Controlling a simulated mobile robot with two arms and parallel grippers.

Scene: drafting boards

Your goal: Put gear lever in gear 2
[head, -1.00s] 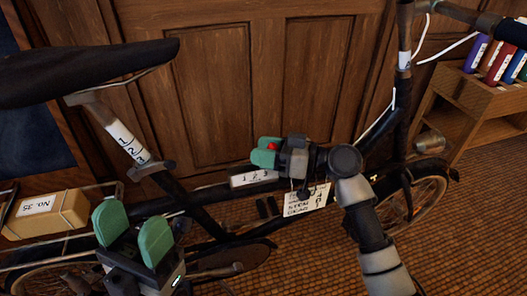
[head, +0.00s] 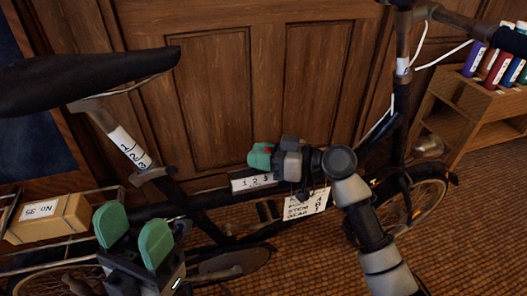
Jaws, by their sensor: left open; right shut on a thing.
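A white plate marked 1, 2, 3 (head: 250,183) sits on the bicycle's dark frame tube. The gear lever's red knob (head: 268,152) shows just above the plate, mostly hidden by my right gripper. My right gripper (head: 262,156), with green fingers, is shut on this knob. The lever's stem is hidden, so I cannot tell which number it stands at. My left gripper (head: 133,236) is open and empty at the lower left, its two green fingers apart, in front of the rear rack.
A white sign (head: 307,205) hangs below the tube. The black saddle (head: 90,72) is at upper left, above a seat post labelled 1, 2, 3 (head: 130,147). A box marked No. 35 (head: 48,217) sits on the rear rack. A wooden shelf (head: 480,112) with bottles stands at right.

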